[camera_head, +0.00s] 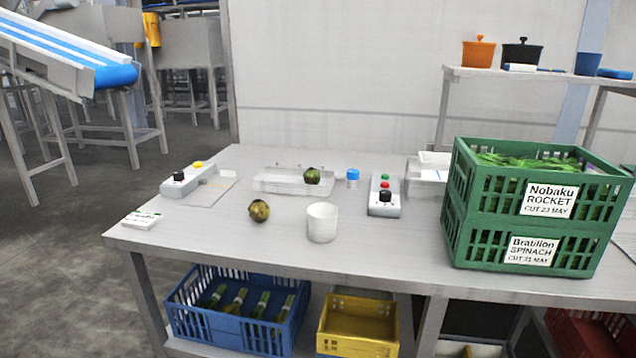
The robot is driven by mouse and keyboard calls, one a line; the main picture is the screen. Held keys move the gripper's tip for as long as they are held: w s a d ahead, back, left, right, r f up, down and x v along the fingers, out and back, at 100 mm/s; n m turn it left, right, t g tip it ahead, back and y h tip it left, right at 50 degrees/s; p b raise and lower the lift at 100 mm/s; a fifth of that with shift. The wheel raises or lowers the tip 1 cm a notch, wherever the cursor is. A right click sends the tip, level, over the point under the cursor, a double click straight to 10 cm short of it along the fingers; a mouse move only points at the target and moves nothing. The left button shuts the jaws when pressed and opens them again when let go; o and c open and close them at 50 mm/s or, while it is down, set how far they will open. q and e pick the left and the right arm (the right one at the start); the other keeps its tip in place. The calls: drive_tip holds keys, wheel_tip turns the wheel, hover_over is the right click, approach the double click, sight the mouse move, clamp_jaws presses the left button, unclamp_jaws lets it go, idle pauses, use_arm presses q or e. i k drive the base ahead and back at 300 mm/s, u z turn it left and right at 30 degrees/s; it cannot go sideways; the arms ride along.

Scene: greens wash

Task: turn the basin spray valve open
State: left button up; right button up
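No part labelled as the basin spray valve shows. A shallow clear tray (268,182), perhaps the basin, sits at the middle back of the metal table, with a dark green round vegetable (312,176) at its right end. A small blue-topped white cylinder (352,177) stands just right of it. A grey control box (384,208) with a black knob and red and green buttons is further right. Another grey box (188,182) with a black knob and a yellow button is at the left. I cannot tell which is the valve, or its setting. Neither gripper is in view.
Two stacked green crates (452,215) of greens stand at the right. A white cup (322,223) and a brownish-green vegetable (259,211) are at the front middle. A small white box (141,220) lies near the left edge. Blue (215,330) and yellow (358,330) crates are below.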

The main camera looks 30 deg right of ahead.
sight(352, 174)
drive_tip(key=k, duration=0.45)
drive_tip(key=z, duration=2.3)
drive_tip(key=i, duration=1.3)
drive_tip(key=u, duration=1.9)
drive_tip(key=k, duration=0.55)
drive_tip(key=u, duration=0.75)
drive_tip(key=i, duration=0.9)
drive_tip(key=u, duration=0.45)
